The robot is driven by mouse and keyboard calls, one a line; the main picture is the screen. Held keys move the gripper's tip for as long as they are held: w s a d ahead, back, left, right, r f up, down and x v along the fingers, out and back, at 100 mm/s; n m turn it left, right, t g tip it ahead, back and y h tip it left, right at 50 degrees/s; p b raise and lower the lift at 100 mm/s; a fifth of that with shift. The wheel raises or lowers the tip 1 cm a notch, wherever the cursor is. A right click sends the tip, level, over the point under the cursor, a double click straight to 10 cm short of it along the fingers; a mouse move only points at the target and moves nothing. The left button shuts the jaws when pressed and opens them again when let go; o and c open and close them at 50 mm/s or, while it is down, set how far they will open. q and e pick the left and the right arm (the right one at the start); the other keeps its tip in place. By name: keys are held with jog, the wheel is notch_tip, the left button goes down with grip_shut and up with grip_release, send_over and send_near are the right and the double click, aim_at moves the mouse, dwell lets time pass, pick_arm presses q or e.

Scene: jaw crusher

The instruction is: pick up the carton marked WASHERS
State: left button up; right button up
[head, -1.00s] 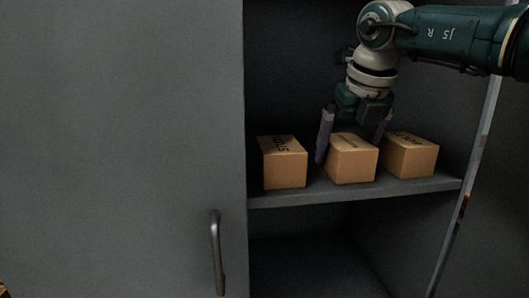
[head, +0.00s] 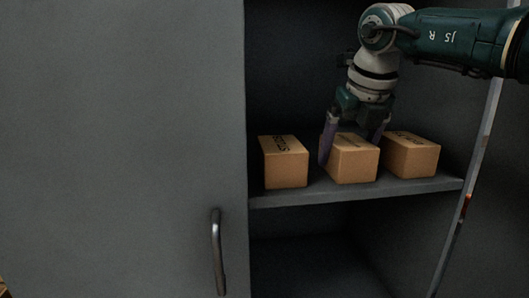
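Three brown cartons stand in a row on a cabinet shelf. The middle carton (head: 354,166) has a long dark word on top, too small and partly hidden to read clearly; it may be the WASHERS one. My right gripper (head: 352,146) comes down from above with one finger on each side of this carton. The left finger appears close against its left side; the right finger is partly hidden behind it, so contact there cannot be told. The carton rests on the shelf. My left gripper is not in view.
The left carton (head: 284,169), apparently marked STUDS, and the right carton (head: 412,160) stand close on either side. The shelf (head: 400,188) has a dark space below. A grey door (head: 120,140) with a handle (head: 217,252) covers the left.

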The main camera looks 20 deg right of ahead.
grip_shut()
dwell(0.4)
